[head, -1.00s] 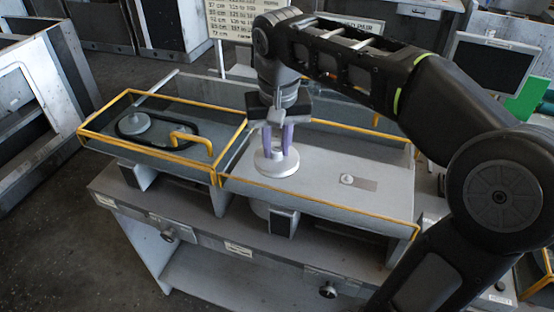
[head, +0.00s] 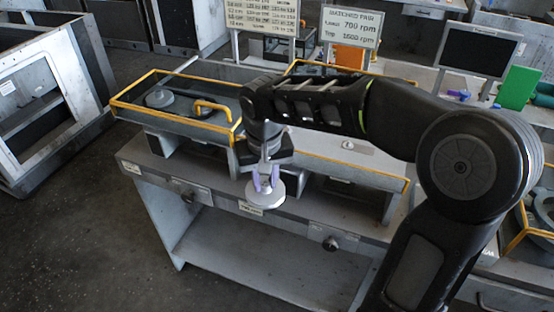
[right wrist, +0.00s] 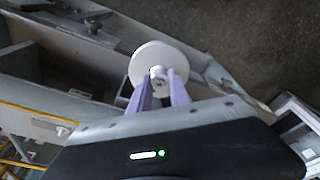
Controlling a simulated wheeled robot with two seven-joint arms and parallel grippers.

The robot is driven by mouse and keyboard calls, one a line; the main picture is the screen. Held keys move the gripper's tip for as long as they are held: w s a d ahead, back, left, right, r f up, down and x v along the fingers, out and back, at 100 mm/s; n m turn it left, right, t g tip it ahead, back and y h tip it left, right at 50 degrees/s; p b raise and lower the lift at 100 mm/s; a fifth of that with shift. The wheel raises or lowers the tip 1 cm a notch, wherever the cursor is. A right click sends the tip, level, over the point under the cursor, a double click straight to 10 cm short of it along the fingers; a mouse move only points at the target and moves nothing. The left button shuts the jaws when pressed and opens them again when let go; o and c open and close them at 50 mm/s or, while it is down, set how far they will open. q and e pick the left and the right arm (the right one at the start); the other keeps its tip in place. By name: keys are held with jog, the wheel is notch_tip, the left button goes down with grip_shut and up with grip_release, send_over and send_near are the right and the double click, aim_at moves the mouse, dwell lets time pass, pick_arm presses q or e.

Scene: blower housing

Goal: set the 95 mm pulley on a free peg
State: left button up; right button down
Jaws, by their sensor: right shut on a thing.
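A pale disc-shaped pulley (head: 266,200) hangs under my right gripper (head: 266,183), whose purple fingers are shut on its central hub. The pulley is in front of the bench's front edge, flat side roughly level. In the right wrist view the pulley (right wrist: 146,59) shows as a round disc with its hub between the fingers (right wrist: 159,82). A small peg-like knob (head: 347,144) stands on the grey right-hand panel, partly behind my arm. Its size cannot be told. My left gripper is not in view.
The yellow-edged left tray (head: 128,105) holds a grey disc (head: 160,98) and a yellow handle (head: 212,106). The bench front has drawer knobs (head: 330,243). Signboards (head: 351,32), a monitor (head: 480,50) and a green panel (head: 517,87) stand behind. Floor at front left is clear.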

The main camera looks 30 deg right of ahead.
jog(key=w+a+f+n, duration=0.1)
jog(key=a+f, duration=0.3)
jog(key=f, duration=0.7)
jog(key=w+a+f+n, duration=0.2)
jog(key=a+f, duration=0.3)
jog(key=f, duration=0.6)
jog(key=shift+a+f+n+y, duration=0.15)
jog(key=shift+f+n+y, duration=0.15)
jog(key=shift+f+y, duration=0.1)
